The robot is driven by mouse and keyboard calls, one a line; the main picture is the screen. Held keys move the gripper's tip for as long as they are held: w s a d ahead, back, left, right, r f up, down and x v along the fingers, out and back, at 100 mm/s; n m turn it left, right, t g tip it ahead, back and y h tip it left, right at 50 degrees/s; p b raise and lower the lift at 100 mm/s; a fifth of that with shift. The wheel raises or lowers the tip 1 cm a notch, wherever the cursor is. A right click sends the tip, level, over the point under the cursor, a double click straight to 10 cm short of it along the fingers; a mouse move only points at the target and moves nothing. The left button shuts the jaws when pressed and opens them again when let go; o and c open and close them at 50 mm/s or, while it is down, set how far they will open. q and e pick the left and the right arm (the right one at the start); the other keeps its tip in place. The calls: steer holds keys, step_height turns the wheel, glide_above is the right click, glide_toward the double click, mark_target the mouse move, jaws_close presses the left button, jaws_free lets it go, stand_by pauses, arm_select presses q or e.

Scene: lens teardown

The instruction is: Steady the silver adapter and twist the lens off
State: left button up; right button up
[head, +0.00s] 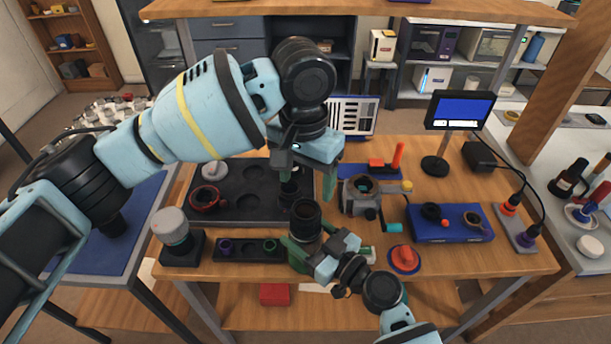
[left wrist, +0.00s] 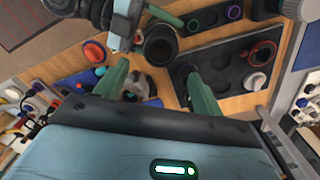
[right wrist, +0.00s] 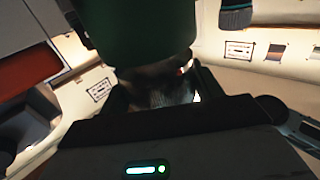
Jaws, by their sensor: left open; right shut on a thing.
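A dark open-topped cylinder (head: 305,219), apparently the lens, stands upright in front of the black tray; it shows in the left wrist view (left wrist: 160,46). My right gripper (head: 309,245) is shut around its lower part from the front right.
A grey fixture (head: 353,201) stands right of the cylinder. The black tray (head: 235,212) lies to the left, with a small black rack (head: 260,250) in front. A red button (head: 404,257) and a blue case (head: 432,235) are at the right.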

mark_target(305, 220)
arm_select(q)
steer(key=shift+s, duration=0.15)
step_height(305, 220, down, 12)
stand_by(0.7)
steer(key=shift+c, duration=0.3)
steer(key=c, duration=0.9)
steer(key=shift+n, duration=1.3)
steer(key=shift+n, duration=1.3)
